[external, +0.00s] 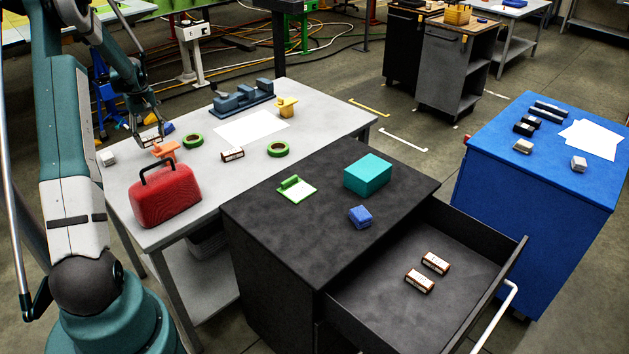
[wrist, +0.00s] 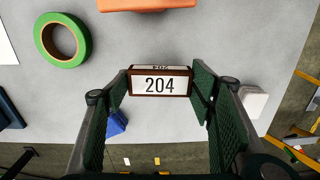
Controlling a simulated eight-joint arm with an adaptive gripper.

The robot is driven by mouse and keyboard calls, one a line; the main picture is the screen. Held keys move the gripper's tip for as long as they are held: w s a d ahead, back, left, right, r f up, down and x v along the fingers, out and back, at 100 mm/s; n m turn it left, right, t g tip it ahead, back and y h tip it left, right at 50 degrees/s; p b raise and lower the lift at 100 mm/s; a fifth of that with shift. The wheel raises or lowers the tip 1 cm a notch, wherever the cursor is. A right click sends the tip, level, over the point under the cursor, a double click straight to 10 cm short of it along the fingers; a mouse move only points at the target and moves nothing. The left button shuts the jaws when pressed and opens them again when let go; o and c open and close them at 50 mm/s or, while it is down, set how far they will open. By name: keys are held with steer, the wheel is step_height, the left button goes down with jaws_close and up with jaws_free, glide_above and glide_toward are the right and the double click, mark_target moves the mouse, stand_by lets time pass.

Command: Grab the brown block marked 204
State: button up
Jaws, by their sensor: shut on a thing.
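The brown block marked 204 (wrist: 160,86) sits between my two fingers in the wrist view, with its white label facing the camera. My gripper (wrist: 160,92) is shut on it, one green-padded finger at each side. In the external view my gripper (external: 148,136) is over the far left part of the white table (external: 205,205), with the block (external: 151,142) at its fingertips. I cannot tell whether the block is touching the table.
An orange item (external: 165,149), a blue item (external: 167,128) and a green tape roll (external: 193,141) are close by. A red toolbox (external: 165,194) stands nearer the front. Another brown block (external: 232,154) lies on the table; two more (external: 419,281) lie in the open drawer (external: 375,317).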

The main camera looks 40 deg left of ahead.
mark_target(151, 137)
steer(key=shift+r, duration=2.75)
